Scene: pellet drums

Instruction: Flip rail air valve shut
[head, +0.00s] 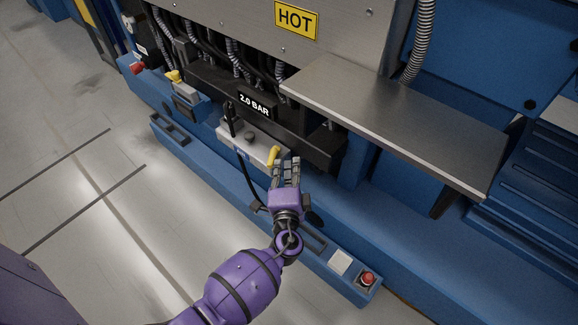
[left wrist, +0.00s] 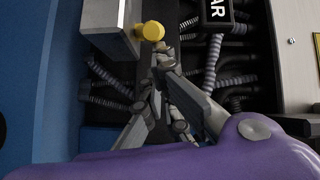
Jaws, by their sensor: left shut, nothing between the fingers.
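The rail air valve's yellow handle (head: 273,155) stands at the right end of a light-grey block (head: 247,143) on the blue machine rail. In the left wrist view the yellow handle (left wrist: 152,31) is at the top centre, beside the grey block (left wrist: 108,28). My left gripper (head: 288,163) is shut and empty, its fingertips close to the right of the handle. The left wrist view shows its closed fingers (left wrist: 162,66) just below the handle; I cannot tell whether they touch it. My right gripper is not in view.
A "2.0 BAR" display (head: 254,105) sits on the black bar above the block. A steel shelf (head: 390,120) juts out at right. Another yellow handle (head: 172,76) is farther left. A red button (head: 367,279) is at lower right. The floor at left is clear.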

